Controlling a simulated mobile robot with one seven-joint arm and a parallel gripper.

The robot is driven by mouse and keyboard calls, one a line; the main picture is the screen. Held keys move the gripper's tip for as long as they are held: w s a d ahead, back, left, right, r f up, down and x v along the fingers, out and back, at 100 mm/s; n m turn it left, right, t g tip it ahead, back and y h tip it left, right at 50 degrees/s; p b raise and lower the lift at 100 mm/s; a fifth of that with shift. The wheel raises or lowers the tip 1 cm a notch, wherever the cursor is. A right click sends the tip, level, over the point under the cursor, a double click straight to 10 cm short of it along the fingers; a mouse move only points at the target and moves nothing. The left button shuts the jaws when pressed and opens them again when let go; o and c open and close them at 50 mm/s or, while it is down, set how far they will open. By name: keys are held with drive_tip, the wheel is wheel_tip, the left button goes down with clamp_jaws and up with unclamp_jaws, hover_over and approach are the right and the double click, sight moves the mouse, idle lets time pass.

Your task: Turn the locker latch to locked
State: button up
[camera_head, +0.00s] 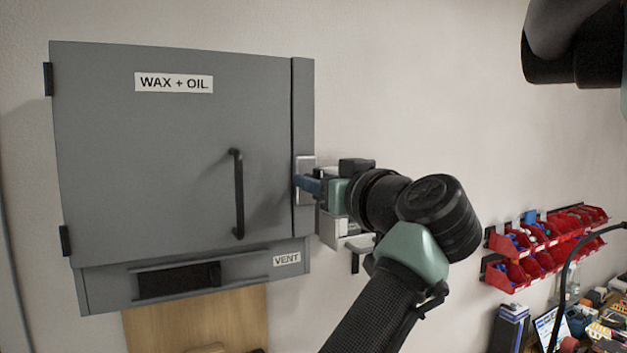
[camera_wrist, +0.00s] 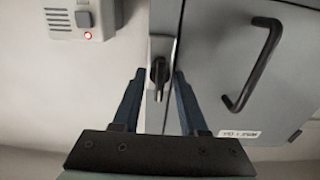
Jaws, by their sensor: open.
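The grey locker (camera_head: 150,180) labelled "WAX + OIL" hangs on the wall with its door closed. The latch sits on a light metal plate (camera_head: 306,170) at the locker's right edge in the head view, largely covered by my gripper. In the wrist view the dark latch knob (camera_wrist: 159,70) shows on its plate, its long side running along the plate. My gripper (camera_wrist: 158,78) is open, with one blue finger on each side of the latch. I cannot tell whether either finger touches it. In the head view my gripper (camera_head: 302,183) reaches the plate from the right.
A black door handle (camera_head: 238,195) stands out left of the latch. A grey wall box with a lit red light (camera_wrist: 84,22) is close beside the latch. Red bins (camera_head: 510,275) hang on the wall at the right, above a cluttered bench.

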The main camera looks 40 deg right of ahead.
clamp_jaws()
drive_tip(key=shift+f+m+b, duration=0.1)
drive_tip(key=shift+m+b, duration=0.2)
drive_tip(key=m+b, duration=0.1)
drive_tip(key=m, duration=0.1)
drive_tip(key=shift+d+m, duration=0.1)
drive_tip(key=shift+m, duration=0.3)
drive_tip(key=m, duration=0.5)
drive_tip(key=shift+d+b, duration=0.1)
drive_tip(key=shift+b, duration=0.3)
drive_tip(key=m, duration=0.9)
drive_tip(key=shift+f+p, duration=0.1)
drive_tip(key=shift+p, duration=0.25)
drive_tip(key=shift+s+m, duration=0.1)
drive_tip(key=shift+m, duration=0.2)
